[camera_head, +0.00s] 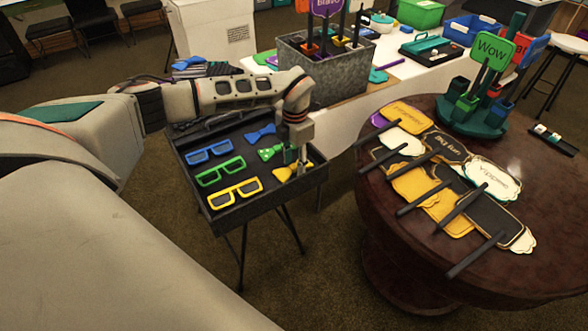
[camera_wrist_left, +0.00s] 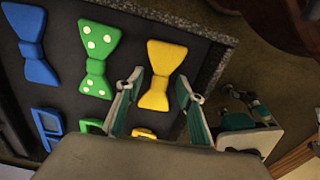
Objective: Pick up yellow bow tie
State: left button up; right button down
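The yellow bow tie (camera_head: 290,172) lies at the near right corner of the black tray (camera_head: 279,192), partly covered by my gripper in the head view. In the left wrist view the yellow bow tie (camera_wrist_left: 160,74) lies flat on the tray. My left gripper (camera_head: 296,163) points down over it. In the left wrist view the left gripper's teal-padded fingers (camera_wrist_left: 158,92) are apart, one on each side of the bow tie's lower half. Whether they touch it I cannot tell. A pale, teal-padded part at the wrist view's right looks like my right gripper (camera_wrist_left: 240,112).
A green dotted bow tie (camera_wrist_left: 97,60) and a blue bow tie (camera_wrist_left: 30,45) lie beside the yellow one. Blue, green and yellow glasses (camera_head: 235,193) fill the tray's left side. A round table (camera_head: 400,250) with signs stands to the right.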

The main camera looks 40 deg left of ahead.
pick_arm(q)
jog(key=shift+r, duration=0.1)
jog(key=c, duration=1)
jog(key=shift+o, duration=0.2)
